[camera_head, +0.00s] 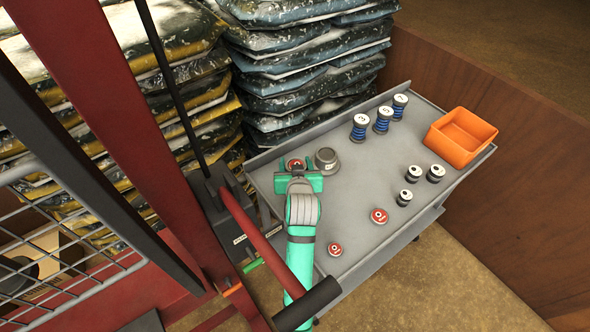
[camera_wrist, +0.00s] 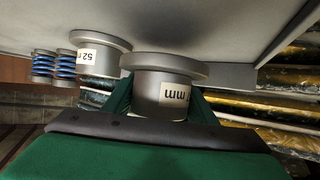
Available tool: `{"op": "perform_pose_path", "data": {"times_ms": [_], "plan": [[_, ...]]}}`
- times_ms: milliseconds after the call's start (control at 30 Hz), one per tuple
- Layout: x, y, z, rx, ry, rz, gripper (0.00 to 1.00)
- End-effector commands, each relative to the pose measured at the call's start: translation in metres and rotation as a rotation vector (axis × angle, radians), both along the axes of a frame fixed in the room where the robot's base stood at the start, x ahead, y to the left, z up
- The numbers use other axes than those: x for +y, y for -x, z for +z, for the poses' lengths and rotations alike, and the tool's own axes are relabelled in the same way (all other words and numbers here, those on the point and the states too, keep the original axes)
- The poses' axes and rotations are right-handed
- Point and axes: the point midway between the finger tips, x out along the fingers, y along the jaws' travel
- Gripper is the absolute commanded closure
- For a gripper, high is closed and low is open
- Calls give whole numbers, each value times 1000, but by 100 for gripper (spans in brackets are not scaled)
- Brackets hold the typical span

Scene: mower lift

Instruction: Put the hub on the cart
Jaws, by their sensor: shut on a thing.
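My gripper (camera_head: 298,176) reaches over the left part of the grey cart (camera_head: 352,176), its green fingers shut on a grey flanged hub (camera_wrist: 165,85). The wrist view shows the hub between the fingers, with a white label ending in "mm" and its wide flange toward the cart top. In the head view its top shows a red mark (camera_head: 295,164). I cannot tell whether its flange touches the cart top. A second grey hub (camera_head: 327,160) stands on the cart just right of my gripper; it also shows in the wrist view (camera_wrist: 98,55), labelled "52 m".
Blue springs (camera_head: 381,119) stand toward the cart's back edge. An orange bin (camera_head: 460,136) sits at the right. Small black-and-white cylinders (camera_head: 413,174) and red discs (camera_head: 379,216) lie nearer. Stacked bags (camera_head: 300,70) rise behind; a red lift frame (camera_head: 110,130) stands left.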

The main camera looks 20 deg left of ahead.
Motion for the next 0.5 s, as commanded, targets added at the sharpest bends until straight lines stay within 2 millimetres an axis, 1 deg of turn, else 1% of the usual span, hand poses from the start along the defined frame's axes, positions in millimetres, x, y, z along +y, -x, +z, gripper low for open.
{"op": "perform_pose_path", "data": {"times_ms": [67, 233, 333, 500], "plan": [[2, -2, -5, -3, -1, 0, 99], [2, -2, -26, -2, 0, 0, 99], [2, -2, -31, -5, -1, 0, 99], [3, -2, -31, -6, -1, 2, 99]]}}
